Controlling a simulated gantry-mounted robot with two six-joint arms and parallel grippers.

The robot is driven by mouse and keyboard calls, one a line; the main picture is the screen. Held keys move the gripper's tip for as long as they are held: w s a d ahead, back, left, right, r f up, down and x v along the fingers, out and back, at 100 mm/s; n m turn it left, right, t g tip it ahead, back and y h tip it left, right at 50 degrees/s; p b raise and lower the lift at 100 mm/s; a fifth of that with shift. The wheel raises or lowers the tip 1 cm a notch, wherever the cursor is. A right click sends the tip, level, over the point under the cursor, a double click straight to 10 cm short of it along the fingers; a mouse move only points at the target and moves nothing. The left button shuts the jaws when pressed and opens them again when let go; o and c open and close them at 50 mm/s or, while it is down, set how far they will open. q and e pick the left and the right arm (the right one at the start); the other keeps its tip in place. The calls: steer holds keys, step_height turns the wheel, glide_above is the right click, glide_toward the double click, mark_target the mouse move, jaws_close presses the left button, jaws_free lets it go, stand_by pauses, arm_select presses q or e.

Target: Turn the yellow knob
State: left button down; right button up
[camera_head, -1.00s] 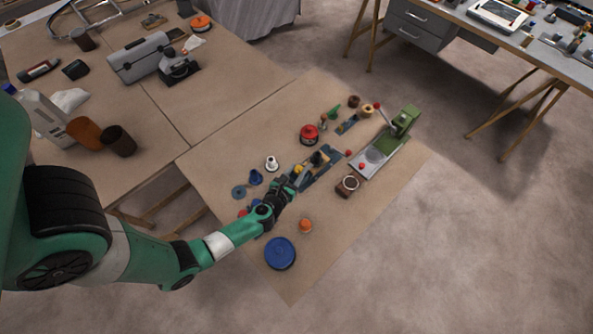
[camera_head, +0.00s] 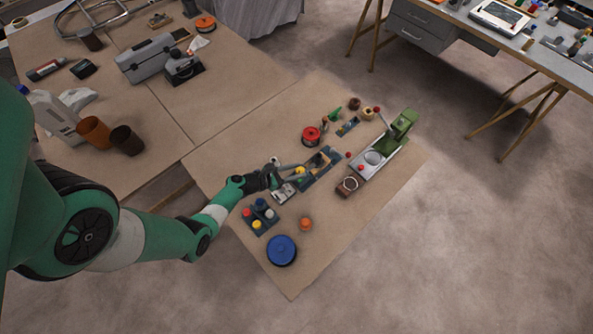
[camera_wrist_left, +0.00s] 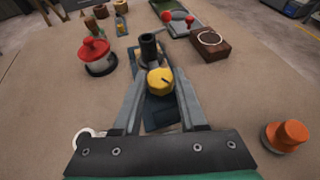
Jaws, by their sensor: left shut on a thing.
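The yellow knob (camera_wrist_left: 160,80) sits on a dark blue-grey base (camera_wrist_left: 160,113) in the left wrist view, with a dark upright cylinder (camera_wrist_left: 150,48) just behind it. A dark line marks its yellow top. My left gripper (camera_wrist_left: 159,84) has one finger on each side of the knob and is shut on it. In the head view the knob (camera_head: 299,170) shows small at the tips of my left gripper (camera_head: 296,169), on the long dark base (camera_head: 322,174). My right gripper is not in view.
A red-topped round part (camera_wrist_left: 96,53) stands left of the base, an orange knob (camera_wrist_left: 286,134) to the right. A brown block (camera_wrist_left: 208,46) and a green-and-grey machine (camera_head: 386,152) stand beyond. A panel of coloured knobs (camera_head: 260,217) and a blue disc (camera_head: 281,250) are nearer.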

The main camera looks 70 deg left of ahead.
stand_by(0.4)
arm_select(q)
steer(key=shift+c, duration=2.3)
jaws_free()
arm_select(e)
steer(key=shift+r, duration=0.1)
